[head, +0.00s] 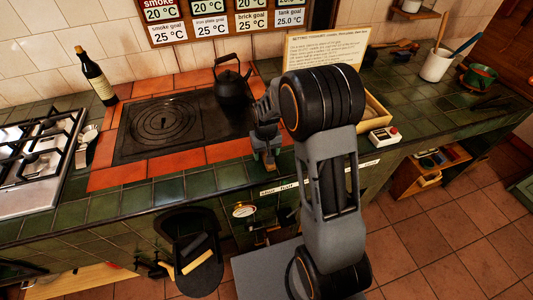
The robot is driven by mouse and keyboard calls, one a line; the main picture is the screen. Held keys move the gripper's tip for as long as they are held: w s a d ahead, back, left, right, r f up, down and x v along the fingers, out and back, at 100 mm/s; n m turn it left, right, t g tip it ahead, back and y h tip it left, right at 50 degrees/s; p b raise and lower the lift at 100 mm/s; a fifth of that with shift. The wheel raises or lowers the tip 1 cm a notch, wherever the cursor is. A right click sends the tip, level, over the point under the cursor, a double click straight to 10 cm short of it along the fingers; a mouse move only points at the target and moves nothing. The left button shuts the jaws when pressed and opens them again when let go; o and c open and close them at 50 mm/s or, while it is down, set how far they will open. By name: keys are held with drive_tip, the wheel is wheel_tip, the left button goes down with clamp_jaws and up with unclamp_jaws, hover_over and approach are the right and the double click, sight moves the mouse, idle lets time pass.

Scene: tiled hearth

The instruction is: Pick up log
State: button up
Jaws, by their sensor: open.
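No thing in view is plainly a log. A pale, wood-coloured stick (196,262) lies beside a dark block (194,244) on a black rounded plate at the dark opening in the hearth's front, and either could be a log. My gripper (268,162) points down near the front edge of the tiled top, in front of the black kettle. It is open, and I see nothing held in it. My arm hides part of the counter and floor behind it.
A black kettle (232,82) stands on the hotplate (165,128), close to my gripper. A dark bottle (96,78) stands at the back left beside a gas hob (38,155). Floor at right is partly clear.

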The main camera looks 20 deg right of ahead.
drive_tip(key=shift+f, duration=0.25)
drive_tip(key=shift+c, duration=0.3)
drive_tip(key=c, duration=1)
drive_tip(key=shift+r, duration=0.1)
